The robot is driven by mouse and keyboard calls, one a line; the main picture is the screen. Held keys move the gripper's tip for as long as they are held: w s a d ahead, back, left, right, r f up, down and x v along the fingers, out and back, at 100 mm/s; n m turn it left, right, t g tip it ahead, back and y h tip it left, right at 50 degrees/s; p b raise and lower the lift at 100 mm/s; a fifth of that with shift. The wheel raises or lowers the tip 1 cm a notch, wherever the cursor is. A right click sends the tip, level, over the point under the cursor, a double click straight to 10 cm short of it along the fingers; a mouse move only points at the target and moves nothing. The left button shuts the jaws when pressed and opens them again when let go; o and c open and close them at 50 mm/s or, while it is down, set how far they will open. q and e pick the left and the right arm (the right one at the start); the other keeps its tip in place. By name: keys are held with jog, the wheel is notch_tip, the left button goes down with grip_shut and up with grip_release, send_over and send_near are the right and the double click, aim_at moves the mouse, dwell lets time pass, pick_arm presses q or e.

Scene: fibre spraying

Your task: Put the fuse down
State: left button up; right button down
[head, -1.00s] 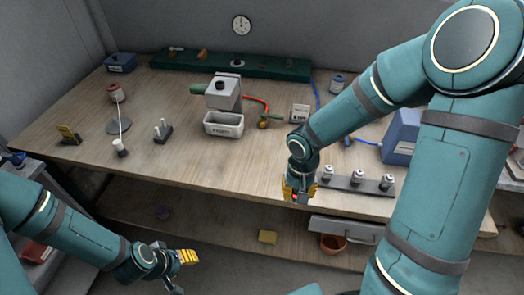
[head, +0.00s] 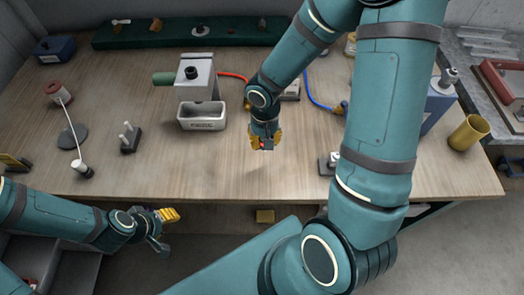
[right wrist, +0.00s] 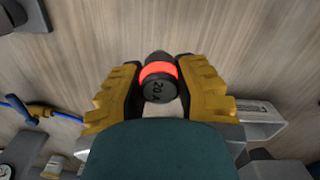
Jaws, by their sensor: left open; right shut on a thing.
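The fuse (right wrist: 159,80) is a dark cylinder with a bright orange-red band and a "20 A" mark on its end. It sits between the yellow fingers of my right gripper (right wrist: 159,84), which is shut on it. In the head view, my right gripper (head: 264,143) hangs over the front middle of the wooden table (head: 220,172), right of the grey bin; the fuse shows there only as a small red patch. My left gripper (head: 163,228) is open and empty in front of the table's edge.
A grey bin (head: 202,125) stands under a grey press-like device (head: 193,78). A two-post stand (head: 130,137) and a reel (head: 58,93) are at left. A brass cup (head: 468,132) is at right. The front middle is clear.

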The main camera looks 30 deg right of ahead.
jog(key=shift+f+b, duration=0.55)
jog(key=shift+f, duration=2.65)
jog(key=shift+f, duration=0.1)
jog(key=c, duration=1.1)
grip_release()
jog(key=o, duration=0.3)
jog(key=shift+o, duration=0.2)
